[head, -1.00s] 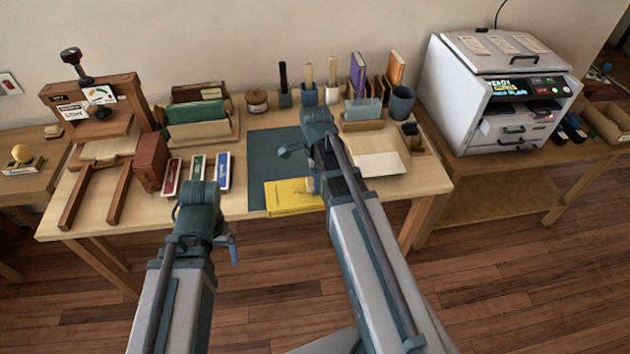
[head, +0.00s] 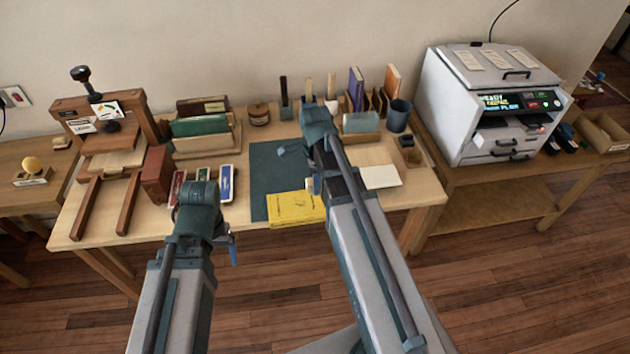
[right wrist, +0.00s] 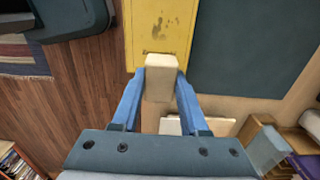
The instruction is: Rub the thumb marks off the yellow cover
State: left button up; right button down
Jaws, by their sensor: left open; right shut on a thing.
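The yellow cover (head: 293,208) lies at the front edge of the dark green mat (head: 262,172). In the right wrist view, the yellow cover (right wrist: 150,22) shows dark smudges on its face. My right gripper (right wrist: 160,85) is shut on a cream block (right wrist: 172,68), whose far end overlaps the cover's near edge in that view; I cannot tell if they touch. In the head view my right arm hides most of its fingers. My left gripper (head: 233,250) is open and empty, with one blue finger showing in front of the table's edge.
A wooden press (head: 110,130) and several slim boxes (head: 226,182) stand on the table's left. A white machine (head: 490,95) sits on the right table.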

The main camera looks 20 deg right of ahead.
jog(key=shift+r+p, duration=1.55)
jog(key=shift+r, duration=0.05)
jog(key=shift+f, duration=0.1)
jog(key=shift+f, duration=0.1)
